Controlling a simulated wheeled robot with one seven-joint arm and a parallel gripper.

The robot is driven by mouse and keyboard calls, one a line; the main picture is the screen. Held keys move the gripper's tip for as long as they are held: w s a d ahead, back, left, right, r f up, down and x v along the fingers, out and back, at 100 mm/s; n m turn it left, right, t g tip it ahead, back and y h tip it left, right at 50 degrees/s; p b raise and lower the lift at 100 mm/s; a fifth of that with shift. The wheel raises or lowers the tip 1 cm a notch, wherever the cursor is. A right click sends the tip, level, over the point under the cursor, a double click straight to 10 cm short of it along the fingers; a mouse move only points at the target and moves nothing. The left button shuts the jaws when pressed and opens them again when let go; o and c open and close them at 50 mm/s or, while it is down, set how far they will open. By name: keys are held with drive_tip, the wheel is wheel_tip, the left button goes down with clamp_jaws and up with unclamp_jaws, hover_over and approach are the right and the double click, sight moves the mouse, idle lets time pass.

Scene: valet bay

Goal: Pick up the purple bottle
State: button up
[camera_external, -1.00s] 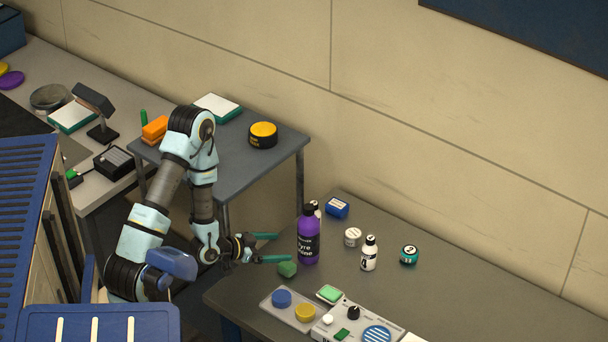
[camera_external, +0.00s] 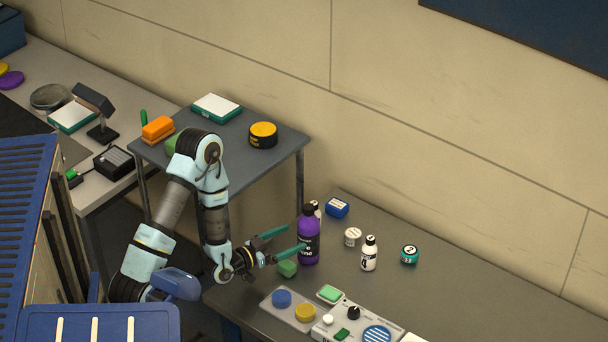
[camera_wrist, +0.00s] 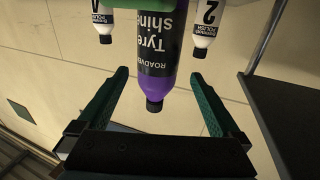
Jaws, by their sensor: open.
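The purple bottle (camera_external: 308,246) with a black cap and a black label stands upright on the grey table. My gripper (camera_external: 288,239) is open just left of it, with its green fingers pointing toward the bottle. In the wrist view the purple bottle (camera_wrist: 158,60) appears upside down, ahead and between the two open green fingers of my gripper (camera_wrist: 155,98). The far finger in the external view overlaps the bottle's outline or comes close to it; I cannot tell whether it touches. Nothing is held.
A green block (camera_external: 287,268) sits in front of the bottle.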

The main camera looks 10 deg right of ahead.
sight(299, 234)
drive_tip(key=shift+w+d, duration=0.25)
drive_tip(key=shift+d, duration=0.25)
drive_tip(key=shift+w+d+r, duration=0.2)
drive_tip(key=shift+d, duration=0.2)
drive_tip(key=p+x, duration=0.3)
drive_tip(key=x, duration=0.1)
drive_tip(key=shift+d+r, duration=0.1)
drive_tip(key=shift+d, duration=0.3)
drive_tip(key=shift+w, duration=0.1)
clamp_jaws()
